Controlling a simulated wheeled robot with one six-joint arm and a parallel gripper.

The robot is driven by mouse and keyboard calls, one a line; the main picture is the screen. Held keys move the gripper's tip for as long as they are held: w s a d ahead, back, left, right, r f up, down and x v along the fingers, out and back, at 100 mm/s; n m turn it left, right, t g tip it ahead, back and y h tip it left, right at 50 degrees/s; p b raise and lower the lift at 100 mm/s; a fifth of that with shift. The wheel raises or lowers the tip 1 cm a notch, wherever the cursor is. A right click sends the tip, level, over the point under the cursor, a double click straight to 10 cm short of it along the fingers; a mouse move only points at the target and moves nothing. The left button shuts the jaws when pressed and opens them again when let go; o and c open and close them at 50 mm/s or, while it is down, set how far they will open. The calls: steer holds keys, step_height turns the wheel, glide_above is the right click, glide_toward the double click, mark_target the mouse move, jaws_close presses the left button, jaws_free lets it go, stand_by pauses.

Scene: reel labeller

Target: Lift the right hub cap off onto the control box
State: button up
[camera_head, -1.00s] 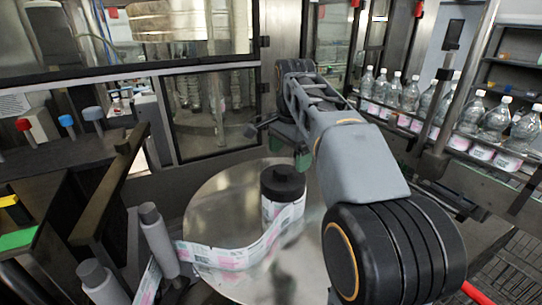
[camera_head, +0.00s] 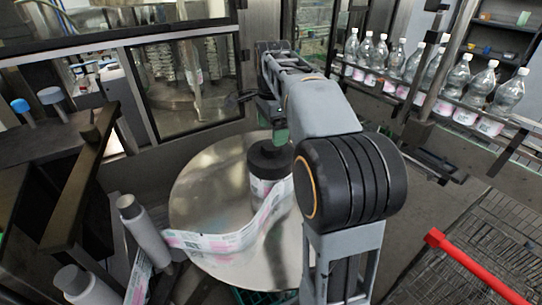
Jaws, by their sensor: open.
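A black round hub cap (camera_head: 268,156) sits on top of a reel of printed labels (camera_head: 262,190) on the round metal plate (camera_head: 208,195). The label strip runs left from the reel to grey rollers. My gripper (camera_head: 275,128) is just above and behind the cap, pointing down, with a green fingertip showing. It is open and empty. My own arm hides part of it and the right side of the plate. I cannot tell whether fingertip and cap touch. No control box is clearly identifiable; blue-topped knobs (camera_head: 20,105) show at the left.
Grey rollers (camera_head: 143,228) stand left of the plate. A dark angled bar (camera_head: 82,180) rises at the left. Bottles (camera_head: 412,62) line a rail at the back right. A red bar (camera_head: 470,262) crosses a wire grid (camera_head: 500,235) at the lower right.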

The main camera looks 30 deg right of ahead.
mark_target(271, 154)
steer(key=shift+d+f+p, duration=0.1)
steer(key=shift+f+p, duration=0.5)
steer(key=shift+f, duration=1.95)
steer(key=shift+c, duration=0.2)
steer(key=c, duration=1)
